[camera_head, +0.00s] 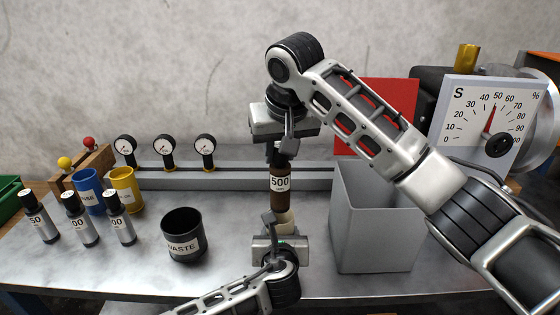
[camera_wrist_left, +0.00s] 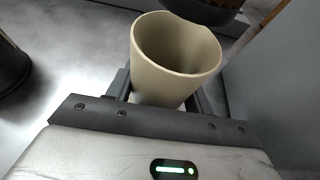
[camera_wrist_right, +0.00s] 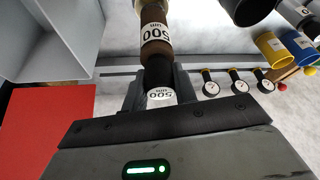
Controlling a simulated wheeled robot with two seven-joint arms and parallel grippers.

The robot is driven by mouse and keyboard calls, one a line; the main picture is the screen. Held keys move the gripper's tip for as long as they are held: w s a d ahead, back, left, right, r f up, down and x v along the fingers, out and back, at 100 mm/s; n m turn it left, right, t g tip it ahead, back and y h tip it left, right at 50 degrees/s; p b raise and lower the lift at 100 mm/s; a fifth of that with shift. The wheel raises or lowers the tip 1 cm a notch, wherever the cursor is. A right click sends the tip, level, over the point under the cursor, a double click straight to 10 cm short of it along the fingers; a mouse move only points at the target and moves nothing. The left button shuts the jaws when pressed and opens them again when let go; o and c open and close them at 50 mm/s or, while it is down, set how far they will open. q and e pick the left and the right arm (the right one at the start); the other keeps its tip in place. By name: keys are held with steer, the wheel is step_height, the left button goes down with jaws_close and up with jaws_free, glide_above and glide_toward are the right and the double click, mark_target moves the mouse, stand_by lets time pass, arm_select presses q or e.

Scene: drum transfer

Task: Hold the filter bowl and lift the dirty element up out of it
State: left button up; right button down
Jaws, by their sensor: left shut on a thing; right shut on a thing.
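The beige filter bowl (camera_head: 286,222) stands upright in my left gripper (camera_head: 275,232), which is shut on it. In the left wrist view its open mouth (camera_wrist_left: 178,45) faces up and nothing shows inside. The brown dirty element (camera_head: 280,197), with a white "500" label and black top, hangs upright directly above the bowl. My right gripper (camera_head: 284,140) is shut on its top end; the right wrist view shows the black end (camera_wrist_right: 158,73) between the fingers. In the head view the element's lower end meets the bowl's rim in the picture, so the gap is hard to judge.
A black WASTE bin (camera_head: 184,248) stands left of the bowl, a large grey bin (camera_head: 372,240) right. Blue (camera_head: 88,190) and yellow (camera_head: 125,188) cups and several labelled dark bottles (camera_head: 79,222) are at left. Gauges (camera_head: 167,148) and a rail (camera_head: 235,177) stand behind.

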arm_select(q)
steer(key=shift+f, duration=0.1)
steer(key=o, duration=1.5)
steer(key=shift+s, duration=0.1)
